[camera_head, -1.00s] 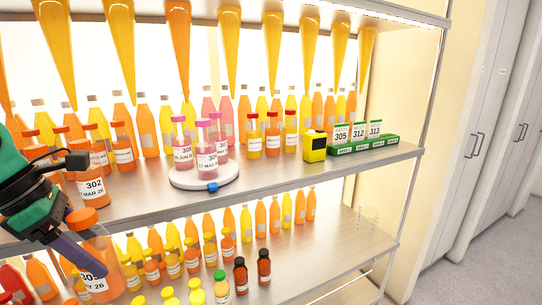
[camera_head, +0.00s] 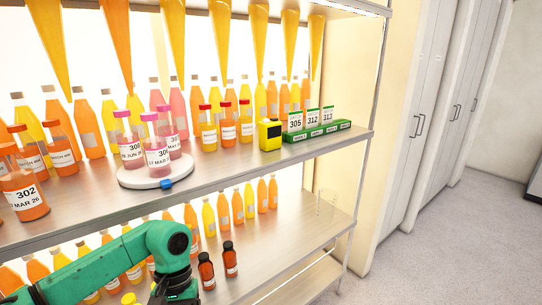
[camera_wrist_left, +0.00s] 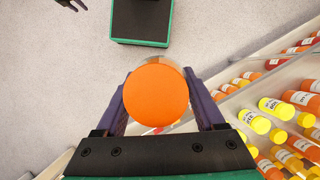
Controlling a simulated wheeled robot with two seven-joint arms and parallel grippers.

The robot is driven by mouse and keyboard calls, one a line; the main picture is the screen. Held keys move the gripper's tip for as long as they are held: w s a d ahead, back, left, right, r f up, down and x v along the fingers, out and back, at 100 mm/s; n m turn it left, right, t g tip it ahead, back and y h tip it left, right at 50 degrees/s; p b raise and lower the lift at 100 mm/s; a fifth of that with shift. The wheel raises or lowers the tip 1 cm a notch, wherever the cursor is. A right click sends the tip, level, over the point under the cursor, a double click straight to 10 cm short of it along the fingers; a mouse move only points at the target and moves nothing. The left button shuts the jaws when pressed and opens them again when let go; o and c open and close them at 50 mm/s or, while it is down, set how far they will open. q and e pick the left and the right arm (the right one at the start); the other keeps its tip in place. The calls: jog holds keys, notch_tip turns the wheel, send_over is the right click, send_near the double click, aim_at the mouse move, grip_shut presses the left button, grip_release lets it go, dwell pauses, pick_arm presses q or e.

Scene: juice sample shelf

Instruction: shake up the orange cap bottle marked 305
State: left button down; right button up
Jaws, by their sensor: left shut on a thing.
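In the left wrist view, my left gripper (camera_wrist_left: 158,86) is shut on the orange cap bottle (camera_wrist_left: 155,95). I look straight down on its round cap, which hides most of the body and the label. The bottle is clear of the shelf, above the grey floor. In the head view, my green left arm crosses the bottom edge, and its gripper and the bottle are out of the picture. A small dark shape at the top left edge of the wrist view may be my right gripper, too cut off to judge.
Bottle 302 (camera_head: 25,196) stands on the upper shelf (camera_head: 215,176) at left. Pink-capped bottles stand on a round white device (camera_head: 152,178). A yellow timer (camera_head: 270,136) and a green card rack (camera_head: 318,133) sit to the right. Two dark bottles stand on the lower shelf.

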pick_arm(q)
jog(key=shift+s+d+f+m+y, duration=0.2)
jog(key=shift+d+f+m+y, duration=0.1)
jog(key=shift+d+f+m, duration=0.4)
jog(key=shift+s+r+m, duration=0.1)
jog(key=shift+s+m, duration=0.1)
jog(key=shift+m, duration=0.2)
jog(key=w+d, duration=0.4)
jog(key=d, duration=0.1)
jog(key=shift+s+a, duration=0.95)
jog(key=shift+a, duration=0.25)
jog(key=shift+s+a, duration=0.9)
jog(key=shift+a, duration=0.3)
jog(key=shift+s+a, duration=0.25)
jog(key=shift+a, duration=0.1)
jog(key=shift+w+d, duration=0.2)
jog(key=shift+d, duration=0.05)
jog(key=shift+s+a, duration=0.1)
jog(key=shift+a, duration=0.05)
